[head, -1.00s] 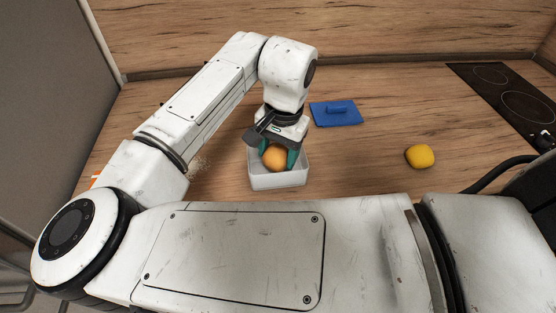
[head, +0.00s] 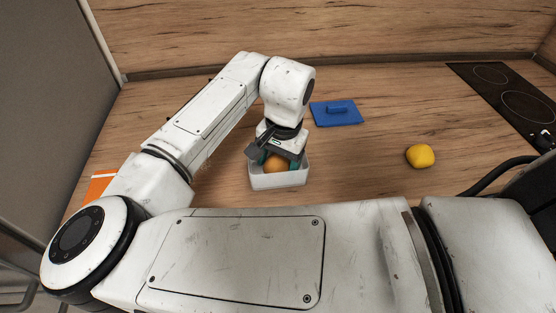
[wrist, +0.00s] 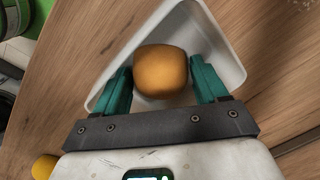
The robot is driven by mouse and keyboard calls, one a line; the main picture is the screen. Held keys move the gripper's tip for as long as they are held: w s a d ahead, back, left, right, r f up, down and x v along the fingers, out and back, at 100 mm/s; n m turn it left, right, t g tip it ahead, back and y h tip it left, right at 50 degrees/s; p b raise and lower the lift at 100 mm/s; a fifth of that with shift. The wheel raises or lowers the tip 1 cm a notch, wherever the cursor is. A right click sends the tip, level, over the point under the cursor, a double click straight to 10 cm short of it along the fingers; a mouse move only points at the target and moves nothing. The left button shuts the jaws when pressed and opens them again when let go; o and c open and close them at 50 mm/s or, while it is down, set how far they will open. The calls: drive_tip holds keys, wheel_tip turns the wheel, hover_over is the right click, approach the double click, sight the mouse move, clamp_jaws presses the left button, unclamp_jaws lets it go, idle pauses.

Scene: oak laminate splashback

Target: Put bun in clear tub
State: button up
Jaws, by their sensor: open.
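The bun (head: 275,165) is round and orange-brown and sits inside the clear tub (head: 280,181), a whitish open box on the wooden counter. In the wrist view the bun (wrist: 161,71) lies between two teal fingers, with a gap on each side, and the tub's wall (wrist: 229,52) surrounds it. My gripper (head: 280,160) is open, pointing down into the tub around the bun; it also shows in the wrist view (wrist: 160,85). The underside of the bun is hidden.
A yellow lemon-like object (head: 420,156) is further right. A black hob (head: 515,98) is at the far right. An orange item (head: 101,185) lies at the left.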

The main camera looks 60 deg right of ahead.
sight(283, 162)
wheel_tip(283, 162, up, 12)
drive_tip(key=s, duration=0.1)
idle(0.4)
